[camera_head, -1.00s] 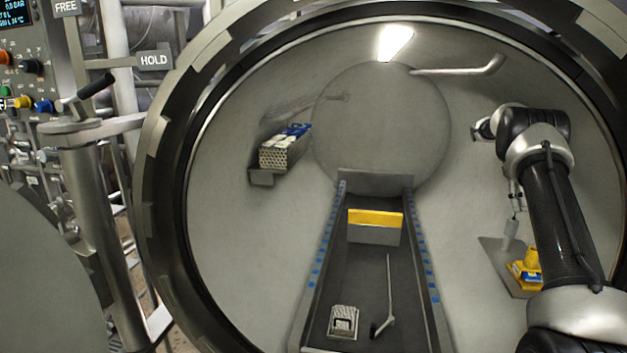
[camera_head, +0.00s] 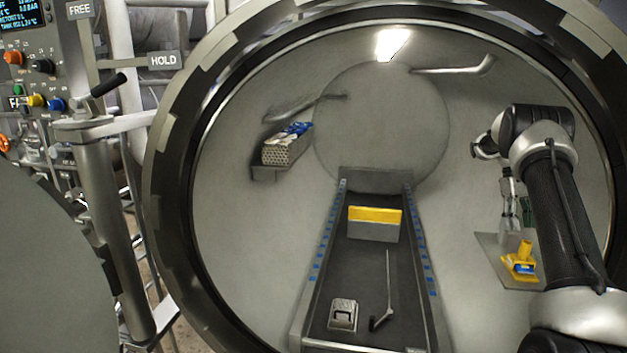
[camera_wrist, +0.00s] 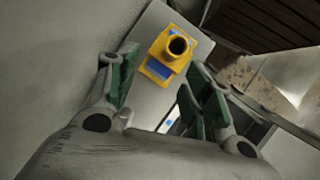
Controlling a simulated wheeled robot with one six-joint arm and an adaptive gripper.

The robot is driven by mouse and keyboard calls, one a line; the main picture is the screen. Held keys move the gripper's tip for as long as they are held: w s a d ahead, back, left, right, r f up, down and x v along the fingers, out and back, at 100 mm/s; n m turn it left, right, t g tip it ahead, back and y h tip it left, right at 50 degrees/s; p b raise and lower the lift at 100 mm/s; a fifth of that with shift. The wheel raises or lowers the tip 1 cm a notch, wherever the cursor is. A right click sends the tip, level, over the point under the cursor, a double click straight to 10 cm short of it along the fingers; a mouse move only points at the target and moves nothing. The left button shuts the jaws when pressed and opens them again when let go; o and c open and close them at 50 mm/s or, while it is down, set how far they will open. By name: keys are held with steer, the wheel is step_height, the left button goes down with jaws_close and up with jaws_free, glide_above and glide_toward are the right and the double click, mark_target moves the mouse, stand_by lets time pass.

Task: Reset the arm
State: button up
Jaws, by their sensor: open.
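My arm (camera_head: 560,200) reaches into the round chamber along its right side, bent at the elbow. My gripper (camera_head: 515,212) hangs fingers down above the small shelf plate (camera_head: 490,248) on the right wall. In the wrist view my gripper (camera_wrist: 160,76) is open, its green-padded fingers spread apart with nothing between them. A yellow fitting (camera_head: 521,262) with a round opening and a blue patch sits on the plate. In the wrist view the yellow fitting (camera_wrist: 172,52) lies beyond the fingertips, apart from them.
A rail bed (camera_head: 365,275) runs along the chamber floor, with a yellow-topped block (camera_head: 375,224), a grey box (camera_head: 343,314) and a thin rod tool (camera_head: 386,290).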

steer(key=s+a+r+m+t, duration=0.3)
steer(key=s+a+r, duration=0.7)
steer(key=s+a, duration=0.5)
steer(key=s+a+r+n+t, duration=0.1)
steer(key=s+a+r+t, duration=0.2)
steer(key=s+a, duration=0.4)
steer(key=s+a+r+t+y, duration=0.1)
steer(key=s+a+r+t, duration=0.2)
steer(key=s, duration=1.1)
steer(key=shift+s+a+r+n, duration=0.15)
steer(key=shift+a+r+n, duration=0.25)
steer(key=shift+a+r, duration=1.15)
